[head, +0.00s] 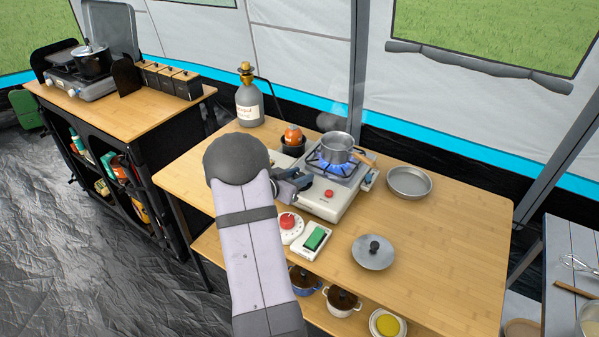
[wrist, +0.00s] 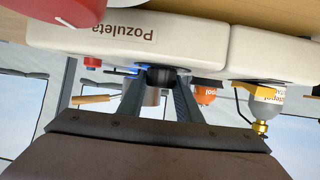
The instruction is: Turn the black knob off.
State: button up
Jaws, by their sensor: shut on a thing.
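The black knob (wrist: 160,76) sits on the side of the white stove (wrist: 110,38) in the wrist view, between my two fingers. My gripper (wrist: 160,92) is shut on it. In the head view my gripper (head: 300,184) reaches the left side of the stove (head: 330,205), and the arm and gripper hide the knob. A blue flame (head: 318,159) burns under the steel pot (head: 340,146) on the stove. The knob's turn angle cannot be read.
A red button (head: 329,193) is on the stove's front. A red-knobbed timer (head: 289,224) and a green-topped box (head: 315,239) stand near my arm. A bottle (head: 249,103) and an orange-topped jar (head: 293,136) stand behind. A lid (head: 373,252) and a pan (head: 409,182) lie right; the table's right is clear.

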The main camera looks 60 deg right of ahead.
jog(key=m+g+p, duration=0.2)
jog(key=p, duration=0.1)
jog(key=shift+w+r+g, duration=0.1)
jog(key=shift+r+g, duration=0.1)
jog(key=shift+g, duration=0.1)
jog(key=m+g, duration=0.1)
jog(key=m+g+y, duration=0.1)
jog(key=shift+f+m+g, duration=0.25)
jog(key=shift+m+g, duration=0.05)
jog(key=shift+m, duration=0.1)
jog(key=m+g+y+b, duration=0.2)
jog(key=m+g, duration=0.1)
jog(key=shift+f, duration=0.15)
jog(key=shift+y+b, duration=0.3)
jog(key=shift+b, duration=0.2)
jog(key=shift+m+g+y+b, duration=0.6)
jog(key=shift+m+g+b, duration=0.25)
jog(key=shift+b, duration=0.45)
jog(key=shift+r+m, duration=0.25)
jog(key=o, duration=1)
